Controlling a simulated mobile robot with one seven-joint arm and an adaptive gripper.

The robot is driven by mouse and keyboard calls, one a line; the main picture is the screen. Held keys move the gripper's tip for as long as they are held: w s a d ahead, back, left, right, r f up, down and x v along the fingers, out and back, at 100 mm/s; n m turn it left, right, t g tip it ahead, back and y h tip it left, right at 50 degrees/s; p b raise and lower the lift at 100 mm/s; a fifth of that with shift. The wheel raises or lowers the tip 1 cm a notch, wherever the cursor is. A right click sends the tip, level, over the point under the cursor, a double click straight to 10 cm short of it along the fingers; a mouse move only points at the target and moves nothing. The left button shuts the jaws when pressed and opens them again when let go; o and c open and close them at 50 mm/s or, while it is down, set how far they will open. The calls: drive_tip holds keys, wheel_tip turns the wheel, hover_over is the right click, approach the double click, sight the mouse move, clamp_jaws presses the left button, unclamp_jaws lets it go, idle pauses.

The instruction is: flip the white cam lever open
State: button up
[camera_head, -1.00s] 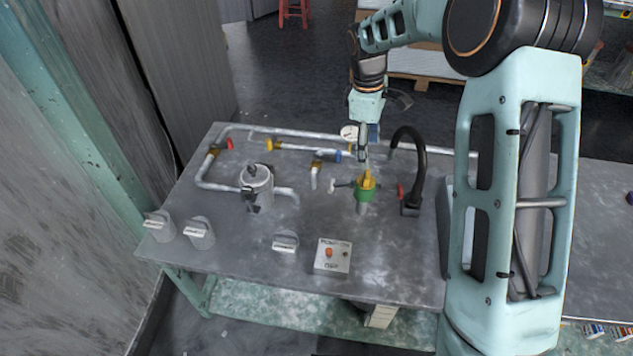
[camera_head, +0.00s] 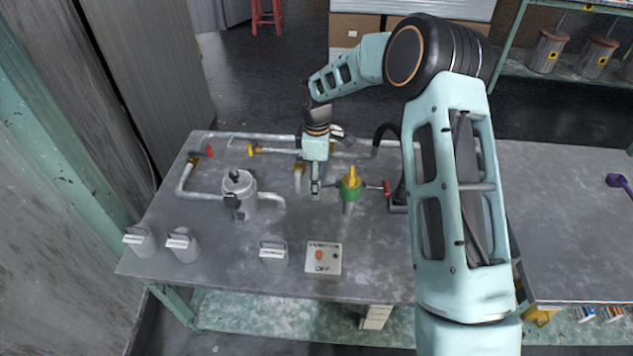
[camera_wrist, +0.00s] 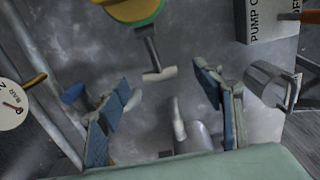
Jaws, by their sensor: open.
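A green fitting with a yellow top (camera_head: 351,190) stands on the grey bench; its edge also shows in the wrist view (camera_wrist: 135,12). A dark stem sticks out of its side and ends in a pale crosspiece, which looks like the white cam lever (camera_wrist: 160,75). My gripper (camera_head: 316,190) points down just left of the fitting and hides the lever in the head view. In the wrist view my gripper (camera_wrist: 166,86) is open, blue pads apart, with the pale crosspiece between and beyond the fingertips. I cannot tell whether anything touches.
A metal pot (camera_head: 239,195) stands left of my gripper. A round gauge (camera_wrist: 12,105) is at the wrist view's left.

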drive_tip(key=shift+f, duration=0.3)
drive_tip(key=c, duration=1.2)
drive_tip(key=shift+d+r+y+p, duration=0.15)
drive_tip(key=shift+r+y+p, duration=0.35)
drive_tip(key=shift+y, duration=0.2)
drive_tip(key=shift+r+y, duration=0.3)
drive_tip(key=shift+y, duration=0.7)
drive_tip(key=o, duration=1.2)
